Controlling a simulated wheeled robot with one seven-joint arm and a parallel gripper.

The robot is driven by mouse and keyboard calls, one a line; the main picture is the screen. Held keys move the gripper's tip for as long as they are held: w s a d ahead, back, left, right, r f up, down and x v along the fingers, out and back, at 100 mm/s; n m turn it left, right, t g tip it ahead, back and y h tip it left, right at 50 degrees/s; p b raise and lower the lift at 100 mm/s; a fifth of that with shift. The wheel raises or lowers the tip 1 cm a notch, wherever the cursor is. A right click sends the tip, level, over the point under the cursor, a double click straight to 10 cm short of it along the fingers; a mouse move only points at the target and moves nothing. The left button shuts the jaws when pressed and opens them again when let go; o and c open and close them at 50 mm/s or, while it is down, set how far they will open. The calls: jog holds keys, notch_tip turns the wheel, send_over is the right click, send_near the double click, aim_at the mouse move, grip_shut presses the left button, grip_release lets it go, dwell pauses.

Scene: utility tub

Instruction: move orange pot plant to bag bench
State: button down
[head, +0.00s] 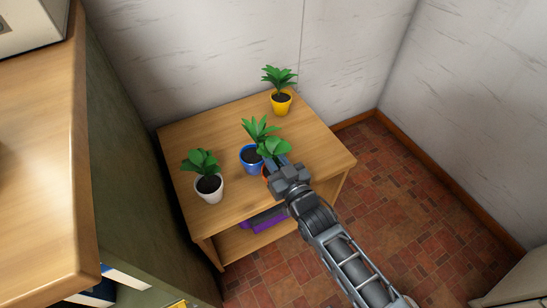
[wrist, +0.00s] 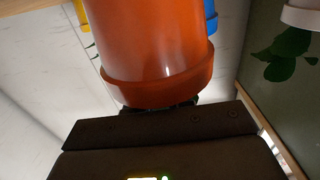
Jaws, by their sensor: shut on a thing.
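The orange pot plant shows in the head view as green leaves (head: 272,149) and a sliver of orange pot, mostly hidden behind my gripper (head: 276,168). In the wrist view the orange pot (wrist: 150,45) fills the upper middle, close to the camera. My gripper is shut on the orange pot, at the front edge of a wooden bench (head: 225,222). Whether the pot touches the bench top cannot be told. I cannot tell whether this bench is the bag bench.
A blue pot plant (head: 249,159) stands right beside the orange one. A white pot plant (head: 209,189) is at left, a yellow one (head: 281,104) at the back. Purple items (head: 262,220) lie on the lower shelf. A wooden-topped cabinet (head: 40,150) stands at left. The bench top's right side is clear.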

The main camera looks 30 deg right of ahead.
jog(key=shift+f, duration=0.2)
jog(key=c, duration=1)
grip_release()
jog(key=shift+r, duration=0.2)
jog(key=s+p, duration=0.1)
jog(key=s, duration=1.1)
